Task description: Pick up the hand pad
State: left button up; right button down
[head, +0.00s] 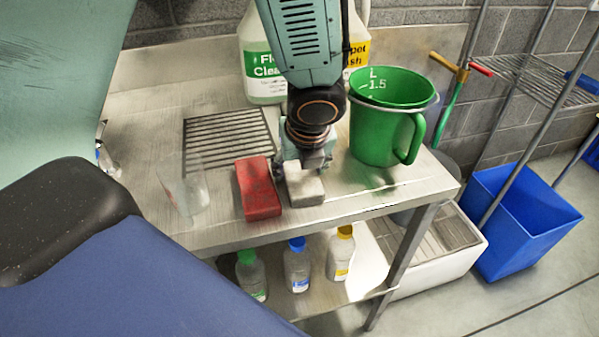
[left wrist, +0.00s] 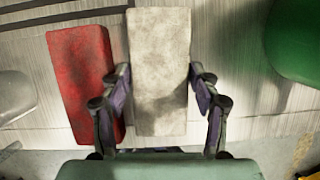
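A pale grey, stained block-shaped pad (head: 305,187) is at the front of the steel table (head: 345,207). It also fills the upper middle of the left wrist view (left wrist: 160,70). My left gripper (head: 304,168) points down over it. In the left wrist view its two fingers (left wrist: 160,75) are on either side of the pad, their tips against its long sides. I cannot tell whether the pad is clear of the tabletop. A red pad (head: 257,188) lies just left of it, near the left finger. My right gripper is not in view.
A green measuring jug (head: 380,135) stands close on the right. Large cleaner bottles (head: 262,65) stand behind, and a clear cup (head: 183,190) is at the left. A blue bin (head: 525,222) is at the right.

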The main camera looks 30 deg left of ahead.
pick_arm(q)
jog(key=shift+r, duration=0.1)
jog(key=c, duration=0.5)
notch_tip(320, 180, up, 10)
jog(key=p, duration=0.8)
